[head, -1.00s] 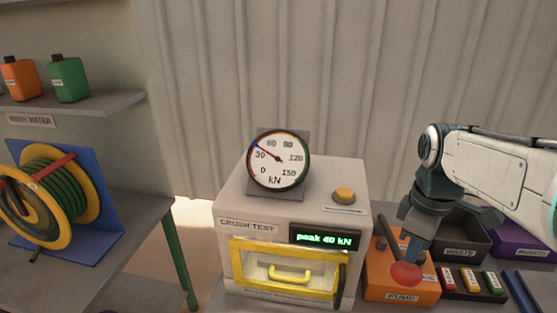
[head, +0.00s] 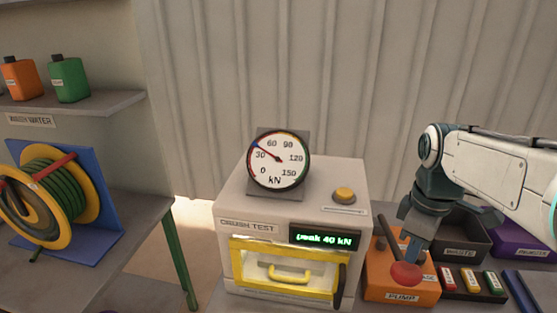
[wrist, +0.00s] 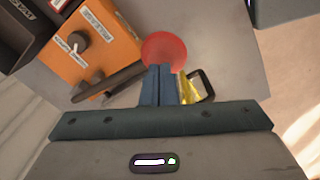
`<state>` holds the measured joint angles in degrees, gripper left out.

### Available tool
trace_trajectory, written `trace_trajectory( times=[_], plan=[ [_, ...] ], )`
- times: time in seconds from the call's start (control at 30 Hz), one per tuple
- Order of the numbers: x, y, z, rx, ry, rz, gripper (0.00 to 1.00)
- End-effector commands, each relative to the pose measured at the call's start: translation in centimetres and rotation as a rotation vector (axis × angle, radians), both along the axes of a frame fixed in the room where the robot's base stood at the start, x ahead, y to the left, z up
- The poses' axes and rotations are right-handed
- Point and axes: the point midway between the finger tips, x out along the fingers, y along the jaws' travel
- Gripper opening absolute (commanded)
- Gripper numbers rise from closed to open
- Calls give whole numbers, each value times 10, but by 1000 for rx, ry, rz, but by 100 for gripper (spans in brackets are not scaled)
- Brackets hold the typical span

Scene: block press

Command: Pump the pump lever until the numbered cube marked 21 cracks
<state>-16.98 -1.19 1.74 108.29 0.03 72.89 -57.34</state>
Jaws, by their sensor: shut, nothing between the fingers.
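The pump lever's red ball knob (head: 406,275) is low over the front of the orange pump box (head: 376,287). It also shows in the wrist view (wrist: 164,47), with the dark lever rod (wrist: 105,87) running left from it. My gripper (head: 412,258) is shut and empty, its fingertips at the knob from above; I cannot tell whether they touch it. The crush press (head: 229,258) has a yellow-framed door (head: 290,273), closed. The cube marked 21 cannot be made out. The dial (head: 278,159) needle points near 40, and the display (head: 325,240) reads peak 40 kN.
A yellow button (head: 344,195) is on top of the press. A waste bin (head: 459,238), a tray of small coloured pieces (head: 468,280) and a purple bin (head: 520,236) lie right of the pump. A knob (wrist: 80,38) is on the pump box. A hose reel (head: 55,195) stands at the left.

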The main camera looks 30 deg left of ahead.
Motion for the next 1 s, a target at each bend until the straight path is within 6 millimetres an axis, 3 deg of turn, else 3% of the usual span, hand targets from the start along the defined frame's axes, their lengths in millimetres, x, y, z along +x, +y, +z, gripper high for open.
trace_trajectory(
  times=[0.27,1.0],
  plan=[
    [0,0,-5,0,0,0,0],
    [0,0,-72,0,1,0,0]
  ],
)
